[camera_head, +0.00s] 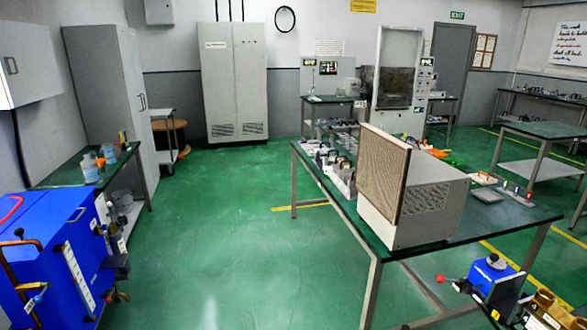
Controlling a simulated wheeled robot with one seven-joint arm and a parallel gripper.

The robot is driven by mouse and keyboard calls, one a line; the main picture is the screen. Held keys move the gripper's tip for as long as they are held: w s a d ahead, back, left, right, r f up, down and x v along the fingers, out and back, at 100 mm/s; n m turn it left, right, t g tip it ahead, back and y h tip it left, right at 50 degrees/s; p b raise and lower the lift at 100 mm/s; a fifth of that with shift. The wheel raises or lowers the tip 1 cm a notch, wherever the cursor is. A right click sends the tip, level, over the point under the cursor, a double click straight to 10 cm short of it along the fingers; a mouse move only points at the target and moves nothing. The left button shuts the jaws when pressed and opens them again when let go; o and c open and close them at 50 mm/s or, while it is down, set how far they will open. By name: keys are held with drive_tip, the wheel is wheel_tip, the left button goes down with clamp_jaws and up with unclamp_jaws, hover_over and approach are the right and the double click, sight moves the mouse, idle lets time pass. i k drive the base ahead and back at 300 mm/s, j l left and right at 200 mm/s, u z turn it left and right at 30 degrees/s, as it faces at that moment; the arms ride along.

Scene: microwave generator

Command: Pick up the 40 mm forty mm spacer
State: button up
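I cannot make out the 40 mm spacer for certain in the head view. Several small grey and dark metal parts (343,172) stand in a cluster on the left part of the green-topped table (480,222). They are too small to tell apart, and no size marking can be read. A large beige box with a mesh front (385,186) stands on the same table and hides part of its top. My gripper is not in view.
Green floor (220,235) is open left of the table. A blue machine (55,255) and a side bench with bottles (70,172) stand at left. Grey trays (486,195) and small coloured items lie right of the box. Equipment with a red knob (490,272) sits lower right.

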sight(317, 158)
drive_tip(key=i+j+u, duration=0.15)
drive_tip(key=i+j, duration=0.15)
drive_tip(key=i, duration=0.25)
drive_tip(key=i+j+u, duration=0.15)
drive_tip(key=i, duration=0.4)
drive_tip(key=i+j+u, duration=0.1)
drive_tip(key=i, duration=0.45)
drive_tip(key=i+z, duration=0.1)
drive_tip(key=i, duration=0.8)
drive_tip(key=i+j+z, duration=0.1)
drive_tip(key=i, duration=0.8)
drive_tip(key=i+j+z, duration=0.15)
drive_tip(key=i, duration=0.75)
drive_tip(key=i+l+z, duration=0.1)
drive_tip(key=i+l, duration=0.15)
drive_tip(key=i+l+z, duration=0.1)
drive_tip(key=i, duration=0.4)
drive_tip(key=i+l+z, duration=0.1)
drive_tip(key=i+l, duration=0.2)
drive_tip(key=i, duration=0.05)
